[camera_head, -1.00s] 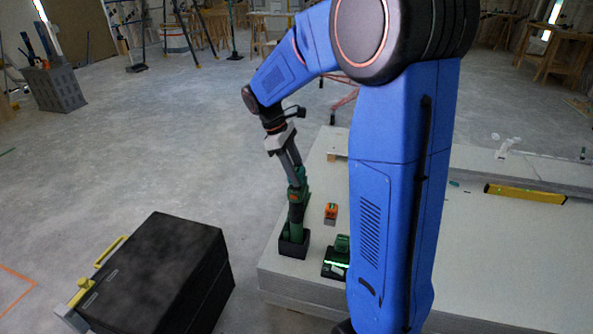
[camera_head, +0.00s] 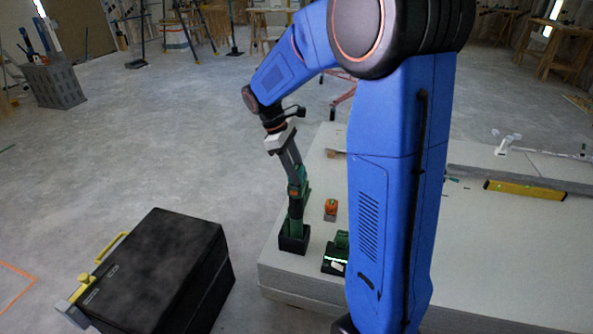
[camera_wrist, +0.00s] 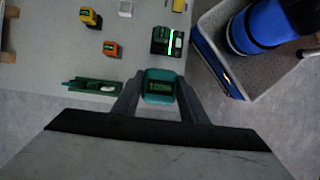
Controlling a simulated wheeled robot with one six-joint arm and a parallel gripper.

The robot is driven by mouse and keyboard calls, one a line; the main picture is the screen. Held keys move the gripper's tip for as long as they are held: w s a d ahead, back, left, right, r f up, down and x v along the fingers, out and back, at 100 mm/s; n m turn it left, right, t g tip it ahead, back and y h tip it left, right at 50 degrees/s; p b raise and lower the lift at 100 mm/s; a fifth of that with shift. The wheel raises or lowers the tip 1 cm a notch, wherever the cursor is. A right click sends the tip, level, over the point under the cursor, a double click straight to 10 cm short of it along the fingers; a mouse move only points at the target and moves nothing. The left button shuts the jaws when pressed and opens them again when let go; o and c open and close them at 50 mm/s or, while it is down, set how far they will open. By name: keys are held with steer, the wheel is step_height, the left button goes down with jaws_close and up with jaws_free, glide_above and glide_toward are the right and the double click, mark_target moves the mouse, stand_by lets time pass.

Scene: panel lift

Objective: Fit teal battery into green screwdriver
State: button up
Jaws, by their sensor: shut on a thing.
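My gripper (camera_head: 294,172) points down and is shut on the teal battery (camera_wrist: 160,86), whose small lit display faces the wrist camera. The green screwdriver (camera_head: 295,212) stands upright in a black holder (camera_head: 293,241) near the left edge of the white panel. In the head view the gripper and battery are right at the top of the screwdriver. I cannot tell whether the battery touches it or is seated. In the wrist view the battery and my gripper hide the screwdriver.
A black charger with a green light (camera_head: 336,256) and an orange block (camera_head: 331,208) stand right of the screwdriver. A large black case (camera_head: 160,270) stands on the floor at left.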

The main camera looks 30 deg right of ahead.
steer(key=o, duration=1.3)
steer(key=shift+c, duration=0.2)
steer(key=v, duration=1.7)
steer(key=shift+r, duration=0.2)
steer(key=s+a+f+m+t+y, duration=0.1)
steer(key=s+f+m+t, duration=0.1)
steer(key=s, duration=0.8)
steer(key=s+a+f+m+t+y, duration=0.1)
steer(key=s+f+m+t, duration=0.2)
steer(key=s, duration=0.7)
steer(key=s+a+f+m+t+y, duration=0.1)
steer(key=s+f+m+t, duration=0.2)
steer(key=s, duration=0.7)
steer(key=shift+a+f+m, duration=0.25)
steer(key=shift+f+m, duration=0.25)
steer(key=shift+f, duration=0.3)
